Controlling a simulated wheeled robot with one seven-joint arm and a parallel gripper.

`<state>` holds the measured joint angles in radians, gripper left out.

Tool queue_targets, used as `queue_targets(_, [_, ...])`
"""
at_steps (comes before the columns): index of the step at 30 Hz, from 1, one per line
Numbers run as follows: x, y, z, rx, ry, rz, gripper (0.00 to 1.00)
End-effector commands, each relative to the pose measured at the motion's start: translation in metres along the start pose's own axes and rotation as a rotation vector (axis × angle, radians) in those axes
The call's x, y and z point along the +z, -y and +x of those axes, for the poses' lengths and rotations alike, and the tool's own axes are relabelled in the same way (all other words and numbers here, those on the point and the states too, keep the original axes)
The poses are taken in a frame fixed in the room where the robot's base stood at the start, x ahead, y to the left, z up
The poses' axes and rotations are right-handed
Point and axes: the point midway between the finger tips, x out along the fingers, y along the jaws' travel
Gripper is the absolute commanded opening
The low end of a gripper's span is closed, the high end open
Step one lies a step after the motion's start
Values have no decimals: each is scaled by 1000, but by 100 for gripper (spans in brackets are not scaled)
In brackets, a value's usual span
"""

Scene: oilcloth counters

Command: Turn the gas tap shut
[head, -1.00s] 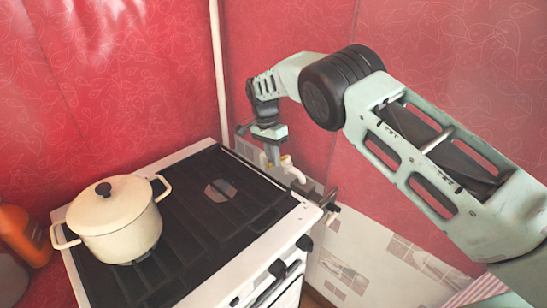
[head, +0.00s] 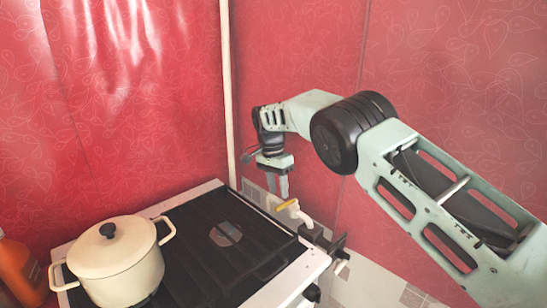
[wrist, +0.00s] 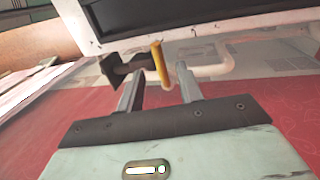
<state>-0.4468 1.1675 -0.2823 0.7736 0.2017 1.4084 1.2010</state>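The gas tap has a yellow lever (head: 286,205) on a pale pipe (head: 300,215) with a dark fitting, behind the stove's right back corner. The lever (wrist: 161,63) also shows in the wrist view, standing across the pipe (wrist: 210,72) next to the dark fitting (wrist: 117,68). My gripper (head: 278,193) is just above and slightly left of the lever in the head view. In the wrist view my gripper (wrist: 157,82) is open, with the lever seen in the gap just beyond the fingertips. I see no clear contact.
The stove (head: 258,288) with its dark grate fills the lower middle. A cream lidded pot (head: 118,270) stands on its left side. An orange bottle (head: 20,268) is at the far left. Red walls and a vertical pale pipe (head: 227,90) are close behind my gripper.

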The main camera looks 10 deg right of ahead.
Motion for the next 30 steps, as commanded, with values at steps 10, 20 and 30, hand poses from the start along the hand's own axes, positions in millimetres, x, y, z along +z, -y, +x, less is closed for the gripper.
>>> queue_targets(10, [-1, 0, -74, -3, -2, 0, 36])
queue_targets(20, [0, -2, -116, 1, 0, 0, 36])
queue_targets(30, [0, -1, -131, 0, 0, 0, 36])
